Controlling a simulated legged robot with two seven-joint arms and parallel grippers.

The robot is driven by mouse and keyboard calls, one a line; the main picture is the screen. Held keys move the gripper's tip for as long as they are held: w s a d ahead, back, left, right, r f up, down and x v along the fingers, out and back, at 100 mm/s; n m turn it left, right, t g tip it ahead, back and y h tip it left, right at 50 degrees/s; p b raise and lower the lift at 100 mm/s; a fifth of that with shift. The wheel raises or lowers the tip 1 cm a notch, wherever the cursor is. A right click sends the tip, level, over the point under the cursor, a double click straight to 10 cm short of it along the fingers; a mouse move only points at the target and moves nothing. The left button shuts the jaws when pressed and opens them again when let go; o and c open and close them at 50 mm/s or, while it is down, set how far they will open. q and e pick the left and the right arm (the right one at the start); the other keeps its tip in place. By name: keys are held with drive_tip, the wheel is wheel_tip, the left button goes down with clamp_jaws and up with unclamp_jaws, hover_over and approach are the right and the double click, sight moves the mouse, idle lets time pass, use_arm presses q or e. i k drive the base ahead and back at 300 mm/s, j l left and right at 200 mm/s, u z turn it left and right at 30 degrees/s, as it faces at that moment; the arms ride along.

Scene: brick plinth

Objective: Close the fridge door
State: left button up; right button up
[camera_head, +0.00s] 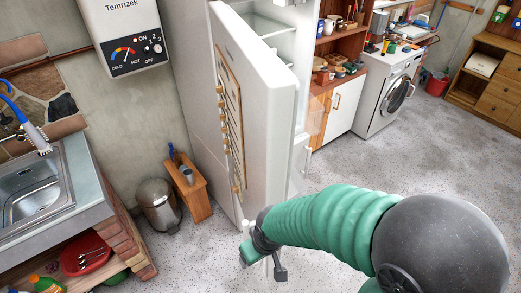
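The white fridge door (270,85) stands open, swung out towards me, with a wooden hook rack on its face. Behind it, part of the fridge interior (268,22) shows with pale shelves. My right arm, with a green ribbed sleeve, comes in from the right. My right gripper (265,266) is by the lower part of the door, its two fingers apart. Whether it touches the door cannot be told. My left gripper is not in view.
A metal bin (159,205) and a small wooden stand (192,190) are left of the door. A sink counter (88,178) is at the left. A washing machine (388,95) and wooden drawers (492,80) stand at the back right. The grey floor (440,150) at right is clear.

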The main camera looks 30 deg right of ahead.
sight(262, 96)
drive_tip(key=z, duration=0.85)
drive_tip(key=k+j+z, duration=0.1)
drive_tip(key=j, duration=0.3)
drive_tip(key=k+j, duration=0.15)
drive_tip(key=j, duration=0.3)
drive_tip(key=k+j+z, duration=0.15)
drive_tip(key=j, duration=0.25)
